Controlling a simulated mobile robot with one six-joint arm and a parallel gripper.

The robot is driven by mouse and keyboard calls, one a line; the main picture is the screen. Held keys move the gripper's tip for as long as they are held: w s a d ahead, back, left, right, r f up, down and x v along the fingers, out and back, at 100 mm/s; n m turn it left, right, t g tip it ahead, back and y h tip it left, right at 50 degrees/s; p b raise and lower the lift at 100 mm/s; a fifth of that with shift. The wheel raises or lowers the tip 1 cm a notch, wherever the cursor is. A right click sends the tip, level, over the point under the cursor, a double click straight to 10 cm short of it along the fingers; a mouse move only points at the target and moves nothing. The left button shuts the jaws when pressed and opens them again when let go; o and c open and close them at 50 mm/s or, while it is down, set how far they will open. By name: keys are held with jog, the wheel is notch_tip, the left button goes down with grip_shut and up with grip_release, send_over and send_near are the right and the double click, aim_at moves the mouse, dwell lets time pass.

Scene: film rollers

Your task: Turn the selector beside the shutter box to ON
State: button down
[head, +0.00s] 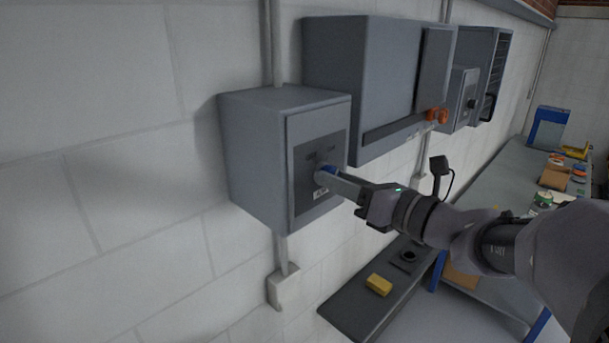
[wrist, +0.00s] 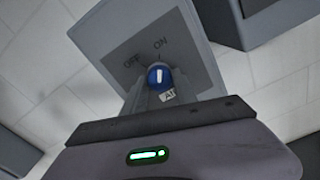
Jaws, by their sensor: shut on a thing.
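The selector is a blue round knob (wrist: 160,77) with a white line, on the dark front plate of a grey wall box (head: 255,160). In the wrist view the plate reads OFF at upper left and ON at the top, and the white line points up, about towards ON. A small tag, seemingly A1, sits below the knob. My gripper (head: 326,174) is shut on the knob, one finger on each side; it also shows in the wrist view (wrist: 160,90). The fingers hide the knob's sides. The larger grey shutter box (head: 360,75) hangs just right of the selector box.
Below, a dark shelf (head: 345,312) carries a yellow block (head: 379,284). A long bench (head: 510,170) with several items runs along the wall at right.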

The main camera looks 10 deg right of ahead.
jog(key=c, duration=1)
grip_release()
jog(key=b+v, duration=0.4)
jog(key=v, duration=1.3)
jog(key=shift+s+d, duration=0.15)
jog(key=shift+s, duration=0.1)
jog(key=shift+r, duration=0.1)
